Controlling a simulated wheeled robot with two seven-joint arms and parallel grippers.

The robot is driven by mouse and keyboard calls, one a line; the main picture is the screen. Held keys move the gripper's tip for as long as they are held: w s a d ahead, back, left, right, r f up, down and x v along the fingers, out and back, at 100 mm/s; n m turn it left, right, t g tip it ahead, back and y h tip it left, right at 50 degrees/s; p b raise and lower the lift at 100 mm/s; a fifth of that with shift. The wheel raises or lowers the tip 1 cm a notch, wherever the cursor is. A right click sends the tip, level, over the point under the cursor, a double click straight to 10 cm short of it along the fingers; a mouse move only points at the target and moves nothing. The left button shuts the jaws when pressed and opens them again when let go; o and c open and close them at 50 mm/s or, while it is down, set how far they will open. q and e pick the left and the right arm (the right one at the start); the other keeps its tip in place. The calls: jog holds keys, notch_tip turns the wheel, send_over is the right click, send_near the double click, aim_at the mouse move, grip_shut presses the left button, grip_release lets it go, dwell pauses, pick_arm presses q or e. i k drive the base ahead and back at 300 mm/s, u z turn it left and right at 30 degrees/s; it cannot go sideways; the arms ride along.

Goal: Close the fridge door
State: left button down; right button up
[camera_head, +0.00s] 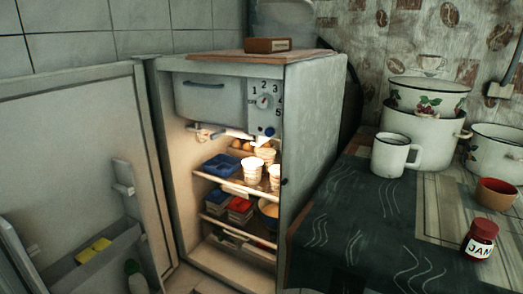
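The fridge (319,112) stands in the middle of the head view, with its lit inside showing. Its door (75,150) is wide open and swung out to the left, with its inner side and shelves facing me. The door shelf holds a yellow item (93,250) and a bottle with a green cap (135,275). Inside the fridge are white cups (252,170), a blue tray (221,166) and red boxes (240,208). The outer side of the door is hidden. Neither of my grippers is in view.
A table with a dark patterned cloth (345,215) stands close on the right. It bears a white mug (392,155), enamel pots (425,125), a brown bowl (495,193) and a red jar (480,240). A brown box (267,45) lies on top of the fridge.

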aim_at(80, 156)
jog(key=k, duration=0.5)
jog(key=u, duration=1.25)
jog(key=i, duration=0.9)
